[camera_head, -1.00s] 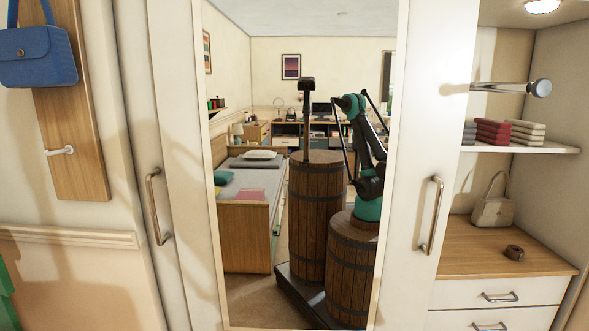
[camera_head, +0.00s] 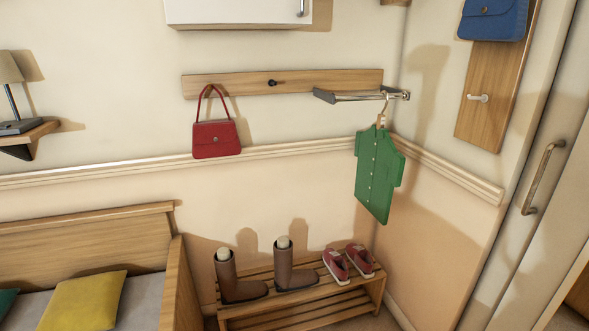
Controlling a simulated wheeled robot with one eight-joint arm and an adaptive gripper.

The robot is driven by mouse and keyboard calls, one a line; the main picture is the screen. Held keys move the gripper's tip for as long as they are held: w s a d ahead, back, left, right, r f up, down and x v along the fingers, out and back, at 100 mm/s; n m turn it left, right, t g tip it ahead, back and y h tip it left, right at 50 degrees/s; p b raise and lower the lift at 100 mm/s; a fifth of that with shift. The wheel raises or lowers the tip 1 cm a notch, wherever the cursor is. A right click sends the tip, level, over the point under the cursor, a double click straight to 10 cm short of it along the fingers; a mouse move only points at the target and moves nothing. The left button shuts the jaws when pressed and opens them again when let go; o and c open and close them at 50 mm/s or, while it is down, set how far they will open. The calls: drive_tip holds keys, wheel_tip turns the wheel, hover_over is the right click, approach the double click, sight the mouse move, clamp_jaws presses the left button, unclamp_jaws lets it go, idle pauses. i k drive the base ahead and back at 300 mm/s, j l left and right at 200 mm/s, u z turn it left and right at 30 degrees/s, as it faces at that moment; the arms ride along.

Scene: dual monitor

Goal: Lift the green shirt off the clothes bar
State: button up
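The green shirt (camera_head: 378,172) hangs upright on a hanger in the corner, right of the middle of the view. The hanger's hook (camera_head: 384,107) goes up to the metal clothes bar (camera_head: 360,96), which sticks out from a wooden wall board (camera_head: 290,82). The shirt hangs clear above a shoe rack. My gripper is not in view, so I cannot see whether it is open or shut.
A shoe rack (camera_head: 300,304) with brown boots (camera_head: 284,268) and red shoes (camera_head: 346,264) stands below the shirt. A red handbag (camera_head: 215,138) hangs left, a blue bag (camera_head: 495,18) upper right. A bed (camera_head: 150,292) is at lower left, a closet door (camera_head: 535,190) at right.

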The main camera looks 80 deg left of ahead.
sight(380, 167)
drive_tip(key=u, duration=1.95)
